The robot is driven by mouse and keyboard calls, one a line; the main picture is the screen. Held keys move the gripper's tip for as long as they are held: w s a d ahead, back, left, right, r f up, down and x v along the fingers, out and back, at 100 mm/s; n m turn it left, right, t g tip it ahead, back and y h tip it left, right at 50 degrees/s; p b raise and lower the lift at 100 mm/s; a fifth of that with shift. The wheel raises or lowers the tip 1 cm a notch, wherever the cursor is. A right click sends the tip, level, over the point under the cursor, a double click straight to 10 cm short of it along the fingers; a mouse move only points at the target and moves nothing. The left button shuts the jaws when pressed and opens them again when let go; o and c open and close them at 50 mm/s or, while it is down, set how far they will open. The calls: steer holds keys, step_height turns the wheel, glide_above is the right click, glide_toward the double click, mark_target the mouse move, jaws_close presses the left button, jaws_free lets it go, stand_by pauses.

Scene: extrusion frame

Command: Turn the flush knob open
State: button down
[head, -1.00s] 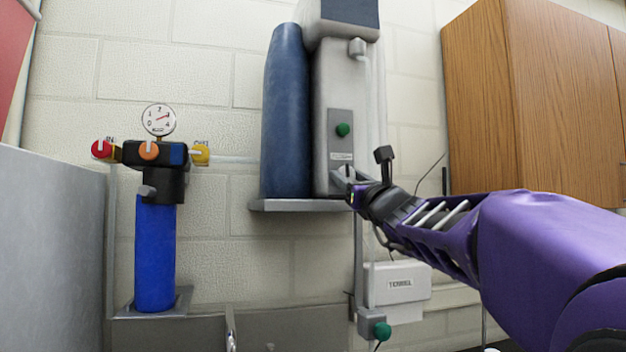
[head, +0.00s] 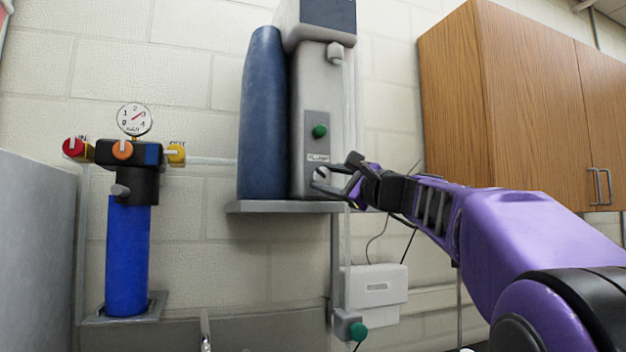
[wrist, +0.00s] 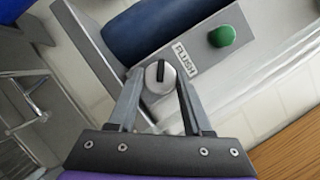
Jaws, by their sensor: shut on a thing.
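The flush knob (wrist: 160,76) is a round light-grey knob with a dark slot line, beside the FLUSH label (wrist: 186,60) in the wrist view. In the head view the knob (head: 321,176) sits low on the front of the grey wall unit (head: 318,85), below its label. My gripper (wrist: 160,80) is shut on the knob, with one finger on each side of it. In the head view my gripper (head: 335,181) reaches the knob from the right and partly covers it.
A green button (head: 319,131) is above the knob on the unit. A dark blue cylinder (head: 262,115) stands left of the unit on a grey shelf (head: 280,207). A blue filter (head: 128,255) with a gauge is further left. A wooden cabinet (head: 500,100) hangs at right.

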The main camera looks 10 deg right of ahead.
steer(key=n, duration=0.1)
steer(key=n+g, duration=0.1)
steer(key=n, duration=0.1)
steer(key=n+p, duration=0.1)
steer(key=n, duration=0.1)
steer(key=shift+r+g, duration=0.25)
steer(key=shift+g, duration=0.15)
steer(key=shift+n+g+p, duration=0.4)
steer(key=shift+n+g, duration=0.2)
steer(key=shift+n, duration=0.8)
steer(key=shift+c, duration=1.7)
jaws_free()
steer(key=shift+d, duration=0.1)
